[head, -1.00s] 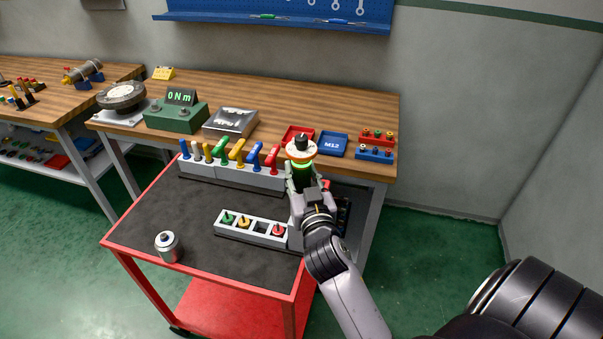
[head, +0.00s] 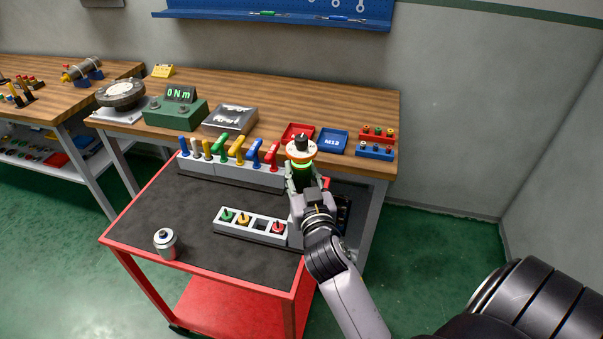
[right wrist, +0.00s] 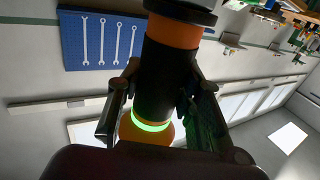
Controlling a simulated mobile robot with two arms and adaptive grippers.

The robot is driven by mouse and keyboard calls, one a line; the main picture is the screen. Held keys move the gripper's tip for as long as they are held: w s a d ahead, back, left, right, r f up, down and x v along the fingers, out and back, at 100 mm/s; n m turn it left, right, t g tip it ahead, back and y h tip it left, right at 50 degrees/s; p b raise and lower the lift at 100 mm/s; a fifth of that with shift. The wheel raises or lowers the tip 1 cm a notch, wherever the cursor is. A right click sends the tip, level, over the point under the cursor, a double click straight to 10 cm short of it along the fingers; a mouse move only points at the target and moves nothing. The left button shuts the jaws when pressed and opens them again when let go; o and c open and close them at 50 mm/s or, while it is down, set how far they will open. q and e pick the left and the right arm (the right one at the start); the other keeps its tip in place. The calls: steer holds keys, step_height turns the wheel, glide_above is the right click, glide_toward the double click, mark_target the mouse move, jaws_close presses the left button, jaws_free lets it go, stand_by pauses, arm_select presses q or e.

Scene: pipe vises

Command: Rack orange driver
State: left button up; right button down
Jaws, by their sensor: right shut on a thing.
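The orange driver (head: 301,150) is upright in my right gripper (head: 302,180), with an orange and black top and a green glowing ring. In the right wrist view the driver (right wrist: 170,75) shows a black body with orange parts, between the two fingers of my right gripper (right wrist: 160,90). A light grey rack (head: 240,234) lies on the cart to the left of the gripper. It holds green and red-topped items, and one dark slot left of the red one looks empty. The rack's right end is close to my gripper and partly hidden. My left gripper is not in view.
The red cart's dark top (head: 140,215) has free room at left. A silver cylinder (head: 167,243) stands at its front edge. A row of colored handles (head: 232,152) stands at the back. The wooden bench behind holds a torque display (head: 180,105) and red and blue trays (head: 333,142).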

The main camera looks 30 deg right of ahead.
steer(key=shift+f+b, duration=3.15)
steer(key=shift+f, duration=0.45)
stand_by(2.3)
steer(key=shift+f, duration=0.2)
stand_by(0.6)
steer(key=c, duration=1)
jaws_free()
steer(key=shift+c, duration=0.2)
steer(key=shift+f, duration=0.2)
steer(key=shift+r, duration=0.35)
step_height(320, 180, up, 9)
steer(key=p, duration=0.8)
steer(key=shift+r, duration=0.2)
